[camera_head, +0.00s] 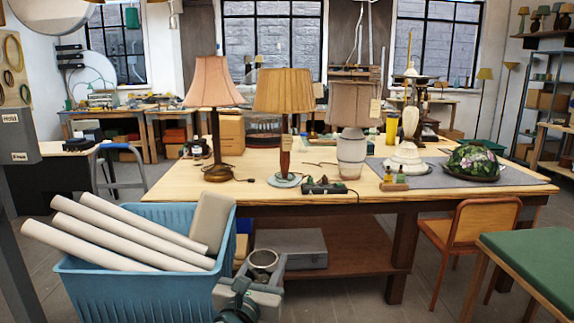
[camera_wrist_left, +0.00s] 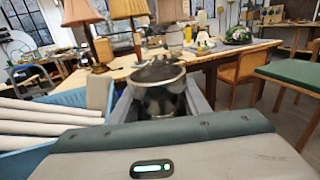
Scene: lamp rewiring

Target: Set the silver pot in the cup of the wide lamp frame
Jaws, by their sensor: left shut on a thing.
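My left gripper (camera_head: 262,275) is low in front of the table, beside the blue crate. It is shut on the silver pot (camera_head: 263,257), a short round metal vessel with its open rim facing up. The pot (camera_wrist_left: 160,90) shows between the two jaws in the left wrist view, and its lower part is partly hidden by the gripper body. Several lamps stand on the table, among them a pink-shaded lamp (camera_head: 214,85) and a pleated tan-shaded lamp (camera_head: 284,95). I cannot tell which thing is the wide lamp frame, and no cup is clear. My right gripper is not in view.
A blue crate (camera_head: 140,285) with pale rolls (camera_head: 125,235) stands at the left. The wooden table (camera_head: 235,193) carries a grey mat (camera_head: 455,180) with a floral glass shade (camera_head: 471,162). A wooden chair (camera_head: 478,225) and green-topped bench (camera_head: 535,260) stand at the right.

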